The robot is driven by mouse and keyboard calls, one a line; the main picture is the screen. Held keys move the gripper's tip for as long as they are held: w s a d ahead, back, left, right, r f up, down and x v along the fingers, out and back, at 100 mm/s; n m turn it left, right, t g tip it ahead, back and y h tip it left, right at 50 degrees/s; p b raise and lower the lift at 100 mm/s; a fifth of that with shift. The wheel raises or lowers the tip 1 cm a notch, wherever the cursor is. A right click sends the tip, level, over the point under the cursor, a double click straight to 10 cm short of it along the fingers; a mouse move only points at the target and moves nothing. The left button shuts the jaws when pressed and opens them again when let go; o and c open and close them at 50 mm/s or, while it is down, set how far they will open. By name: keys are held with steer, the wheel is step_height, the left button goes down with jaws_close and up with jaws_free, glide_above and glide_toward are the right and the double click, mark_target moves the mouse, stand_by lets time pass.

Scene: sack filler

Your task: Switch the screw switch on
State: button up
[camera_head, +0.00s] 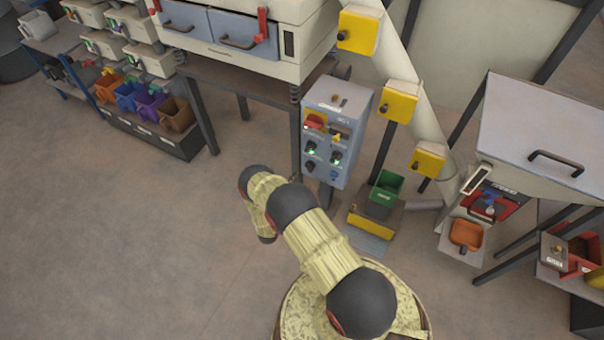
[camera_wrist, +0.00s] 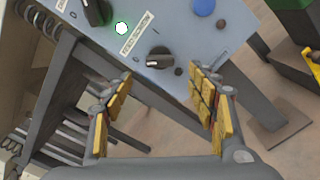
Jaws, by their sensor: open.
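The grey-blue control box (camera_head: 326,178) stands in the middle of the head view, with several dark rotary knobs on its front. Green lights (camera_head: 312,151) glow by the upper knobs; I see no lit light by the lower-left knob (camera_head: 310,165). The wrist view shows the panel (camera_wrist: 185,30) close up, with a black knob (camera_wrist: 159,58) near its edge and a white label beside it.
A lit green light (camera_wrist: 121,28) and a second knob (camera_wrist: 95,12) are on the panel, with a blue button (camera_wrist: 204,6). Dark metal legs are close by. Open floor lies to the left.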

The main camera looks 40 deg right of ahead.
mark_target(308, 170)
steer(key=b+x, duration=0.1)
steer(key=x, duration=0.6)
steer(key=shift+d+b, duration=0.3)
steer(key=shift+d, duration=0.05)
steer(key=shift+w, duration=0.15)
steer(key=c, duration=0.3)
steer(key=c, duration=0.8)
steer(key=shift+c, duration=0.4)
steer(key=shift+m, duration=0.4)
steer(key=shift+m+b, duration=3.05)
steer(key=shift+m, duration=4.45)
